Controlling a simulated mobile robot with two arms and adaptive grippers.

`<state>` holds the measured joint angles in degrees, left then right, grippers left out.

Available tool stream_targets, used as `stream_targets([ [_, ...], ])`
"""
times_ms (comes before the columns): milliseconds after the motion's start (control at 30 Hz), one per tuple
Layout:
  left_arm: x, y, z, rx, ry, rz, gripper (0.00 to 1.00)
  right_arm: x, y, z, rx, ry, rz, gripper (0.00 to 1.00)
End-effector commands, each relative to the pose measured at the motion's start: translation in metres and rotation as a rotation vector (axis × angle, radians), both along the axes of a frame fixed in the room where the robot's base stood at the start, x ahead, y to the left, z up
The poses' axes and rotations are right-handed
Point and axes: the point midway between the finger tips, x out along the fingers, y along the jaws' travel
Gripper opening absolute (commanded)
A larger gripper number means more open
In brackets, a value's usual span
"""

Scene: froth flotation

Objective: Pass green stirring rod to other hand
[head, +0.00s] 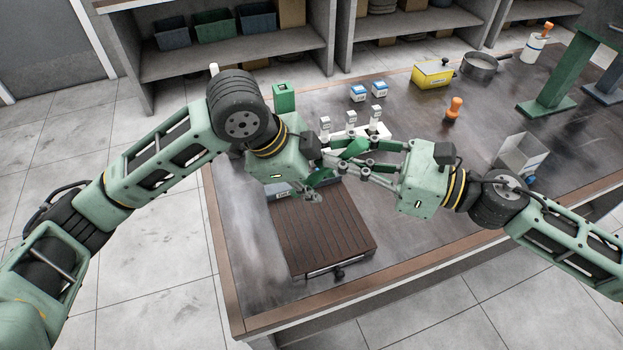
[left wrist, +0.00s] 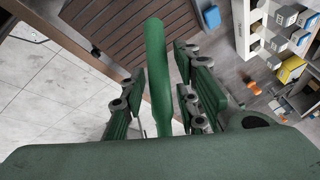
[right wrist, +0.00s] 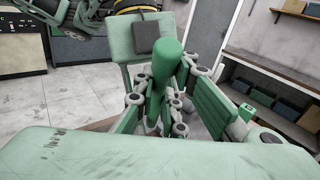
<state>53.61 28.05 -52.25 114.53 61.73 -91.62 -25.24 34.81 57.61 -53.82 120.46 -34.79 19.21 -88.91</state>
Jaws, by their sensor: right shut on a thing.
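The green stirring rod shows in the left wrist view (left wrist: 155,65), standing upright between my left fingers, and in the right wrist view (right wrist: 165,62), between my right fingers. My right gripper (head: 345,162) is shut on the rod; its fingers also show in the right wrist view (right wrist: 158,95). My left gripper (head: 320,180) is close beside it, over the bench. In the left wrist view its fingers (left wrist: 160,100) stand on both sides of the rod with a visible gap, so it looks open around it. In the head view the rod is mostly hidden among the fingers.
A brown slatted board (head: 325,235) lies below the grippers on the dark bench (head: 430,195). A white rack of small bottles (head: 350,130) stands just behind them. A green box (head: 284,97), a yellow box (head: 432,74) and a metal container (head: 522,155) stand farther off.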

Motion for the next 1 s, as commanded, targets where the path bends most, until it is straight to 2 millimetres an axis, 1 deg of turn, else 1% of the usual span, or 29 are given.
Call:
stream_targets([
  [33,0.0001,0.0002,0.0002,0.0,0.0,0.0,0.21,0.0,0.0,0.0002,0.0,0.0,0.0,0.0],
  [200,0.0,0.0002,0.0003,0.0,0.0,0.0,0.06,0.0,0.0,0.0002,0.0,0.0,0.0,0.0],
  [300,0.0001,0.0002,0.0004,0.0,0.0,0.0,0.0,0.0,0.0,0.0002,0.0,0.0,0.0,0.0],
  [400,0.0001,0.0003,0.0003,0.0,0.0,0.001,0.0,0.0,0.0,0.0002,0.0,-0.001,0.0,0.0],
  [433,0.0003,0.0002,0.0006,0.0,-0.001,0.001,0.0,0.0,0.0,0.0002,0.0,-0.001,0.0,0.13],
  [600,0.0003,0.0003,0.0006,0.0,-0.001,0.001,0.0,0.0,0.0,0.0001,0.0,0.0,0.0,0.28],
  [700,0.0003,0.0003,0.0006,0.0,-0.001,0.001,0.0,0.0,0.0,0.0001,0.0,0.0,0.0,0.35],
  [1000,0.0002,0.0003,0.0005,0.0,-0.001,0.0,0.0,-0.0001,-0.0008,-0.0001,0.0,0.0,0.0,0.35],
])
